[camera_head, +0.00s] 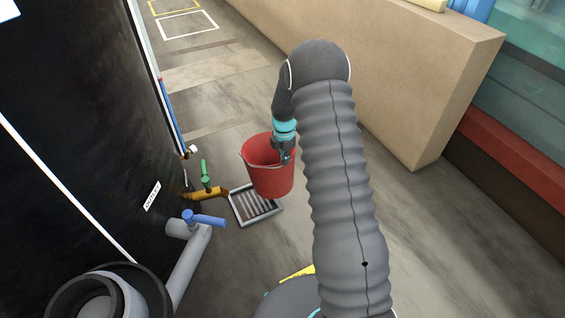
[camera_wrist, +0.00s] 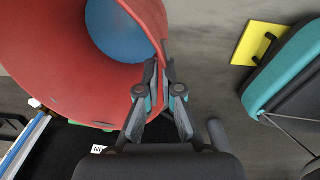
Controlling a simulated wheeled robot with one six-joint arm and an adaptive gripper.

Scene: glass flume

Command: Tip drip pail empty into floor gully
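The red drip pail (camera_head: 272,180) is off to the left of my arm, in front of or above the floor gully. My gripper (camera_head: 284,152) is shut on the pail's rim at its right side. In the wrist view the fingers (camera_wrist: 160,78) pinch the red wall of the pail (camera_wrist: 60,60) from both sides. A round blue surface (camera_wrist: 120,32) shows inside; I cannot tell whether it is water. The pail looks roughly upright. The floor gully (camera_head: 243,207) is a grey frame with a slotted grate, partly hidden by the pail. I cannot tell the pail's height above it.
A brass tap (camera_head: 205,194) with a green handle and a grey pipe with a blue valve handle (camera_head: 205,219) stand left of the gully, by a black tank wall (camera_head: 80,130). A long beige plinth (camera_head: 420,75) runs at right. The floor beyond the pail is clear.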

